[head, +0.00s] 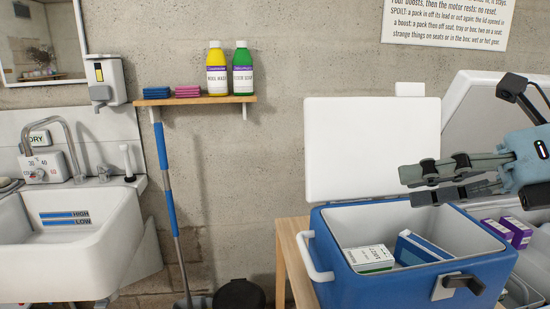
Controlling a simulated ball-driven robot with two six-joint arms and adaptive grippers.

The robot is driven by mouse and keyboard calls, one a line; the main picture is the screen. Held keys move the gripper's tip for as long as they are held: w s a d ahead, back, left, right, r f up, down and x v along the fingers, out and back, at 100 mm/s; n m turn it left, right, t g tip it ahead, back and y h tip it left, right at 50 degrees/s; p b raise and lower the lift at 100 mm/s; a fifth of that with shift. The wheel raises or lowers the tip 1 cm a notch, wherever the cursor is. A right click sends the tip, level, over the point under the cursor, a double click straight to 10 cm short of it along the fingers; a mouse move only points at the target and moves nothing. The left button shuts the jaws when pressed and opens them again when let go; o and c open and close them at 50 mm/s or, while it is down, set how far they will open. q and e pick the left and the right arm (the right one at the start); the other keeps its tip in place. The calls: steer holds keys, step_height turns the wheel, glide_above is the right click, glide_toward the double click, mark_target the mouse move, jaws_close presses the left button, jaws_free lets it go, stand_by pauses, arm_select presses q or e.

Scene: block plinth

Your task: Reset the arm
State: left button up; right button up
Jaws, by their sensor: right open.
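My right gripper (408,188) comes in from the right edge, its grey fingers pointing left. It is open, with a gap between the fingers and nothing held there. It is over the right part of a blue cool box (420,275) and in front of the wall. The box's white lid (370,140) stands open at the back. Inside the box lie a white and green pack (366,258) and a blue and white pack (425,247). My left gripper is not in view.
The cool box stands on a wooden stand (290,245). Purple packs (515,232) lie right of it. A white sink (70,250) is at the left. A wall shelf (200,100) holds yellow (216,70) and green (242,70) bottles. A blue-handled mop (168,190) and black bin (240,296) stand below.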

step_height(320, 180, up, 8)
steer(key=a+m+t+y, duration=0.2)
steer(key=m+t+y, duration=0.2)
steer(key=m+t, duration=0.15)
steer(key=w+d+r+m+t+h, duration=0.25)
steer(key=d+m+t+h, duration=0.55)
steer(key=m, duration=0.6)
steer(key=s+d+f+m+g+h, duration=0.1)
steer(key=d+f+m+g+h, duration=0.1)
steer(key=d+f+m+h, duration=0.35)
steer(key=s+d+f+m+g+h, duration=0.2)
steer(key=d+f+m+g+h, duration=0.1)
steer(key=f+m+h, duration=0.55)
steer(key=s+a+f+m+g+y, duration=0.3)
steer(key=s+f+g, duration=0.3)
steer(key=s+f, duration=0.3)
steer(key=s+a+f+m+g+y, duration=0.25)
steer(key=s+a+f+g, duration=0.2)
steer(key=s+f, duration=0.4)
step_height(320, 180, down, 32)
steer(key=s+d+m+g+b, duration=0.1)
steer(key=s+d+g+b, duration=0.15)
steer(key=b, duration=0.25)
steer(key=s+d+f+g+b, duration=0.1)
steer(key=s+f+b, duration=0.4)
steer(key=s+f, duration=1.3)
step_height(320, 180, down, 4)
steer(key=shift+s+d+r, duration=0.2)
steer(key=shift+s+d, duration=0.05)
steer(key=shift+s, duration=0.05)
